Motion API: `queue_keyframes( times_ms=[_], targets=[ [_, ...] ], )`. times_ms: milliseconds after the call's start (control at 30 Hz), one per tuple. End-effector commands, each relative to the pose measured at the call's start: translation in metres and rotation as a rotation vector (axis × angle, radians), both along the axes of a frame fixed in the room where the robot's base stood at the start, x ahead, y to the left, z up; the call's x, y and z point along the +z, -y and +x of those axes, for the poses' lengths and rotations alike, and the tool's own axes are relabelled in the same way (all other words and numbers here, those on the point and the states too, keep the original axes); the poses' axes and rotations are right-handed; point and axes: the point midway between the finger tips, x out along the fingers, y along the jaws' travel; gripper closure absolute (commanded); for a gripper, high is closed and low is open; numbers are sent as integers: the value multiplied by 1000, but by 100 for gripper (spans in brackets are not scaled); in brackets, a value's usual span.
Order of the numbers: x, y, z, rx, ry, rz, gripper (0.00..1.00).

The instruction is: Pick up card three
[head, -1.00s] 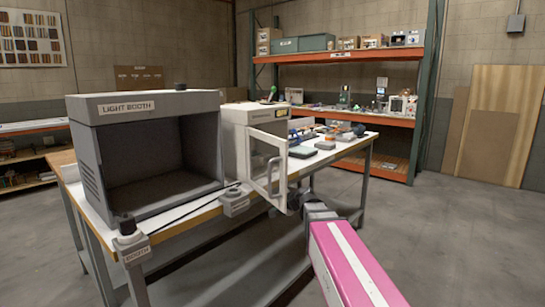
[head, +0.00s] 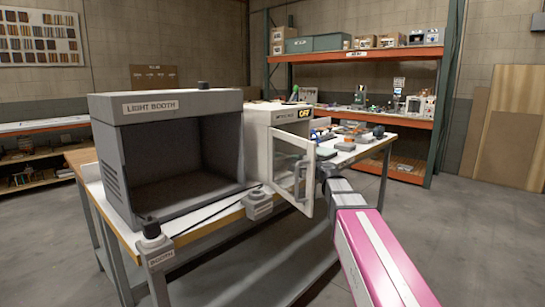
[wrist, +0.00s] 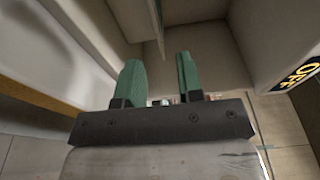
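I cannot make out card three in either view. My gripper (wrist: 158,60) shows in the wrist view with its two green fingers apart and nothing clear between them. It points at the pale interior of the white cabinet, beside a panel with an OFF label (wrist: 300,73). In the head view the white cabinet (head: 258,148) stands on the bench with its windowed door (head: 306,190) swung open. My wrist is close to the door's right side, and my fingers are hidden or too small to tell there.
The grey light booth (head: 118,150) stands left of the cabinet. A small switch box (head: 258,205) and a box labelled BOOTH (head: 155,250) sit along the bench's front edge. Small items cover the bench (head: 380,146) behind the door. An orange shelf rack (head: 350,55) stands behind; floor at right is clear.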

Motion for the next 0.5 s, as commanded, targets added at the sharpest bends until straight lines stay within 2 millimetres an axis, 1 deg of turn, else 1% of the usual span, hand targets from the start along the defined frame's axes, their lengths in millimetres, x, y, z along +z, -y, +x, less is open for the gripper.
queue_keyframes(
  times_ms=[33,133,233,367,500],
  targets=[
    [0,-7,9,1,-1,-1,66],
    [0,-16,21,1,0,-1,66],
    [-1,-23,28,1,-1,-2,66],
    [-1,-27,33,0,0,-3,66],
    [-2,-34,46,0,-1,-2,66]
  ],
)
